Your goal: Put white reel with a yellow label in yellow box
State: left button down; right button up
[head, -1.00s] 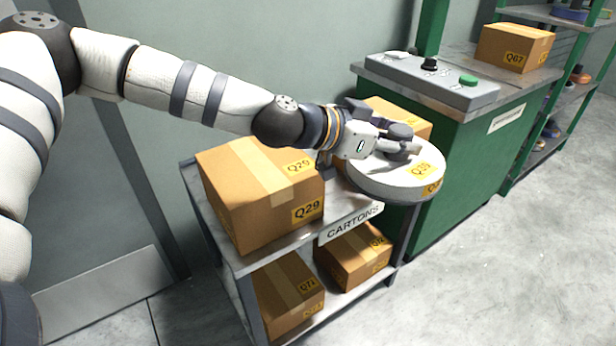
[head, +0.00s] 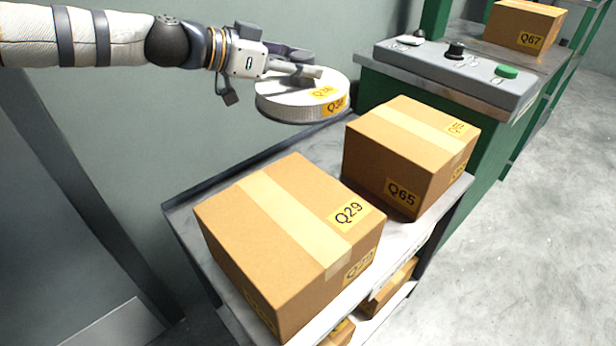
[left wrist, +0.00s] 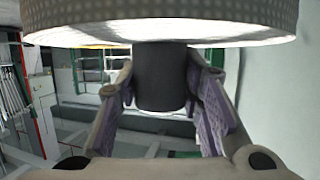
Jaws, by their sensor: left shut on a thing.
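The white reel (head: 300,98) is a flat disc with yellow labels on its top and side. My left gripper (head: 300,70) is shut on the reel's dark hub and holds it in the air, near the back edge of the cart. In the left wrist view the reel (left wrist: 160,22) spans the top, and its dark hub (left wrist: 162,80) sits between the two fingers. No plain yellow box shows; the closest are yellow-brown closed cartons, one labelled Q29 (head: 270,225) and one labelled Q65 (head: 400,150). My right gripper is not in view.
The cartons stand on a grey metal cart (head: 185,210), with more cartons on its lower shelf. A green cabinet (head: 480,150) with a grey button panel (head: 455,72) stands at the right, and carton Q67 (head: 523,28) is behind the panel. Open floor lies at far right.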

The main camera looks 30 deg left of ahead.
pick_arm(q)
jog(key=shift+a, duration=0.4)
jog(key=shift+f+b, duration=4.4)
jog(key=shift+f, duration=4.55)
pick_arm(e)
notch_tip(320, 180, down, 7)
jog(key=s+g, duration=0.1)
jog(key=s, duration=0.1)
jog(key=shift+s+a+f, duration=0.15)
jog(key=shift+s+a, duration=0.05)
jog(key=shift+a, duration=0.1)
pick_arm(q)
jog(key=shift+f, duration=0.15)
jog(key=c, duration=1.1)
grip_release()
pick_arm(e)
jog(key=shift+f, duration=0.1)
